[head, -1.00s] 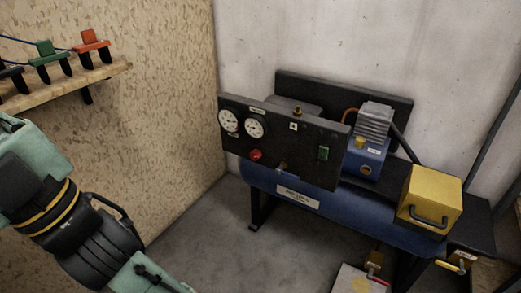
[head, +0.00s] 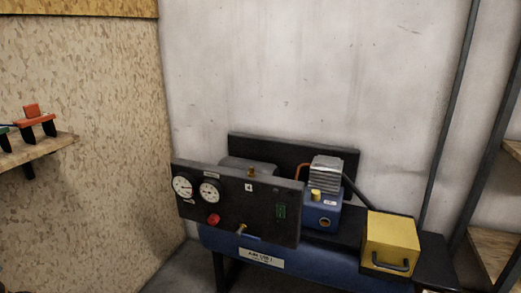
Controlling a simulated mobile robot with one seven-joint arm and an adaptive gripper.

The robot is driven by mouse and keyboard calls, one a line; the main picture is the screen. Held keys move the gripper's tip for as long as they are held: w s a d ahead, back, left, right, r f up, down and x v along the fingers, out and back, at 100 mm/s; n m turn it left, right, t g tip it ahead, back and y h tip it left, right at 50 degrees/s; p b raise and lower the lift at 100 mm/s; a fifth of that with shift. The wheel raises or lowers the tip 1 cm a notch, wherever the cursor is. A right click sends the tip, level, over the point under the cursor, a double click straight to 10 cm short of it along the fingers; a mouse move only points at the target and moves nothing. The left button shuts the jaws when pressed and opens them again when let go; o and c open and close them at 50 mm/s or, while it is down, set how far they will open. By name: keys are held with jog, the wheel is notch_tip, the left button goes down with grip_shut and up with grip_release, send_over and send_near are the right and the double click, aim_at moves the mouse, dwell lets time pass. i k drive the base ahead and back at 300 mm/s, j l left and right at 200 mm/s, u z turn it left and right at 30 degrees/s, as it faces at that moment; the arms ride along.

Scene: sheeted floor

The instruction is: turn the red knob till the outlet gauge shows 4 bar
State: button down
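The red knob (head: 213,219) sits on the black front panel (head: 262,212) of a blue compressor, below two round white gauges. The left gauge (head: 183,186) and the right gauge (head: 210,191) have small labels, but their text and needle readings are too small to tell. I cannot tell which one is the outlet gauge. A brass fitting (head: 241,228) sticks out to the right of the knob. My gripper is not in view, and nothing touches the knob.
The blue tank (head: 295,272) carries a motor (head: 322,213) and a yellow box (head: 391,242) with a handle. A wooden shelf (head: 45,150) holds a red-orange item (head: 35,122) at left. Shelving (head: 497,255) stands at right. Little floor shows.

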aim_at(214, 219)
jog(key=i+l, duration=0.1)
jog(key=l, duration=0.2)
jog(key=l+u, duration=0.2)
jog(key=u, duration=0.15)
jog(key=i+l+u, duration=0.1)
jog(key=l+u, duration=0.15)
jog(key=u, duration=0.15)
jog(key=i+j+u, duration=0.1)
jog(key=u, duration=0.35)
jog(key=i+u, duration=0.25)
jog(key=u, duration=0.2)
jog(key=i, duration=0.1)
